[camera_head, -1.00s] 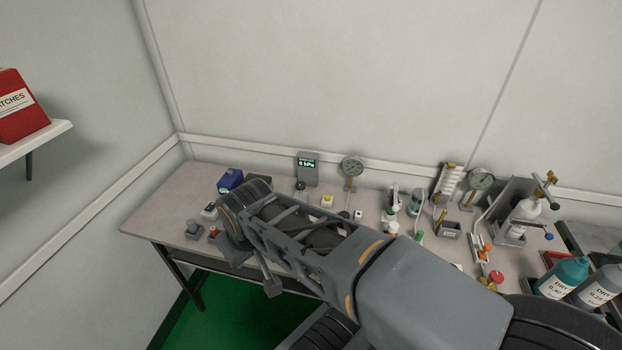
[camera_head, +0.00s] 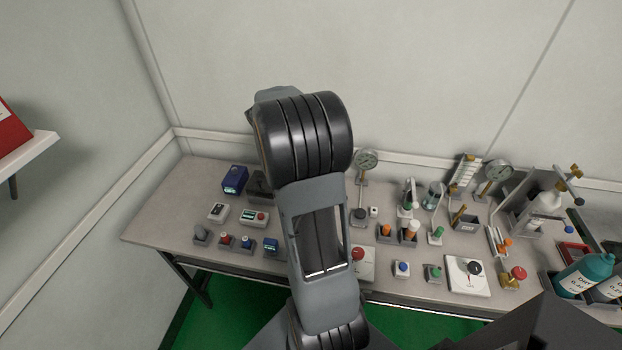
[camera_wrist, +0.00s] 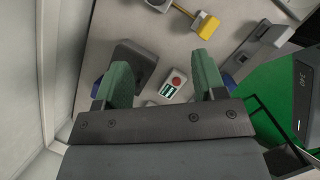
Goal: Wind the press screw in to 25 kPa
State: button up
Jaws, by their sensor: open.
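I cannot tell for certain which item is the press screw. The kPa display at the back of the bench is hidden behind my arm in the head view. My gripper is hidden in the head view.
The bench (camera_head: 170,215) carries many small devices. A blue box (camera_head: 234,180) sits back left; a yellow-topped item (camera_wrist: 206,24) shows in the wrist view. Teal bottle (camera_head: 588,272) and tall fittings crowd the right. A red box (camera_head: 12,128) is on the left wall shelf.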

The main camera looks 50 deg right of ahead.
jog(key=shift+n, duration=0.6)
jog(key=x, duration=0.5)
jog(key=d+x, duration=0.1)
jog(key=x, duration=0.4)
jog(key=d+x, duration=0.1)
jog(key=x, duration=0.4)
jog(key=shift+s+r, duration=0.1)
jog(key=shift+s, duration=0.1)
jog(key=c, duration=0.9)
jog(key=shift+m+g, duration=0.3)
